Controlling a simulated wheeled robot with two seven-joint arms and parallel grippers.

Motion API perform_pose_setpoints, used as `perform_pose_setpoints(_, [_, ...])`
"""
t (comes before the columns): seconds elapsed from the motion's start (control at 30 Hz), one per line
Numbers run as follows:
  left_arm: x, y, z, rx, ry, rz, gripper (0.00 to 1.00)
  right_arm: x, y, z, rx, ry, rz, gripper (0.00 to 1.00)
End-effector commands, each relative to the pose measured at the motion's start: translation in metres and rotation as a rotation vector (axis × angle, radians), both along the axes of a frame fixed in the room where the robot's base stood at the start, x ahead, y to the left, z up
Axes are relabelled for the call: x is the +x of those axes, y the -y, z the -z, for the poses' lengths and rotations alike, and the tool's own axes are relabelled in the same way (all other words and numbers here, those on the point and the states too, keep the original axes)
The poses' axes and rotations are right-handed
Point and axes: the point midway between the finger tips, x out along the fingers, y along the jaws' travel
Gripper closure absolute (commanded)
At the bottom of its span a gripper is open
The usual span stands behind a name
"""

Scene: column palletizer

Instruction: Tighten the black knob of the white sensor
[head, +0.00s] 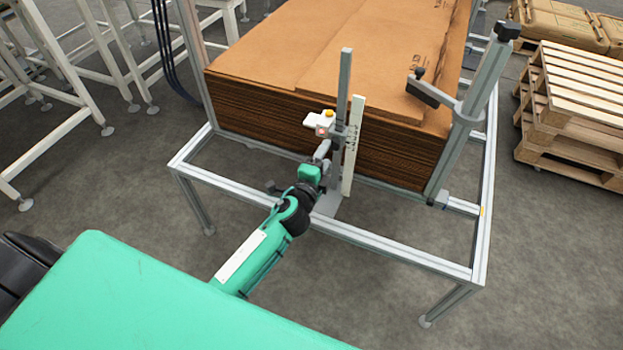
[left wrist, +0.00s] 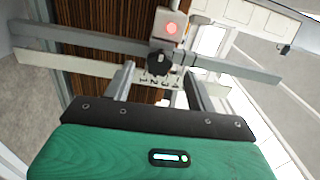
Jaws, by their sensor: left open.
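The white sensor (head: 314,120) sits on a grey upright post (head: 344,85), with a yellow-orange part on top. In the left wrist view the sensor (left wrist: 178,22) shows a lit red spot, and the black knob (left wrist: 157,62) is just below it. My left gripper (left wrist: 158,72) is open, with one finger on each side of the knob; I cannot tell whether either finger touches it. In the head view my left gripper (head: 323,150) is just below the sensor, and the knob cannot be made out. My right gripper is not in view.
A white scale strip (head: 352,150) with marks stands beside the post. A cardboard stack (head: 310,140) is behind it, inside a metal frame (head: 400,252). A bracket with a black block (head: 423,91) is on the right post. Wooden pallets (head: 575,110) stand at right.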

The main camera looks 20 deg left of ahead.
Motion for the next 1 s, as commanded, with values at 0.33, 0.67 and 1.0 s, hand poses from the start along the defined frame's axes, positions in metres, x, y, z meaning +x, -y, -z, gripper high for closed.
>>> perform_pose_setpoints(0.33, [-0.067,-0.003,0.001,0.000,-0.001,-0.001,0.43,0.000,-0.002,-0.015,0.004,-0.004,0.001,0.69])
perform_pose_setpoints(0.67, [-0.095,-0.003,0.000,0.000,0.000,-0.001,0.43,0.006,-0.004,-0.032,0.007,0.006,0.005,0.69])
perform_pose_setpoints(1.0, [-0.096,-0.003,0.000,0.000,0.000,0.000,0.43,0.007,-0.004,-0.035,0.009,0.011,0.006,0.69])
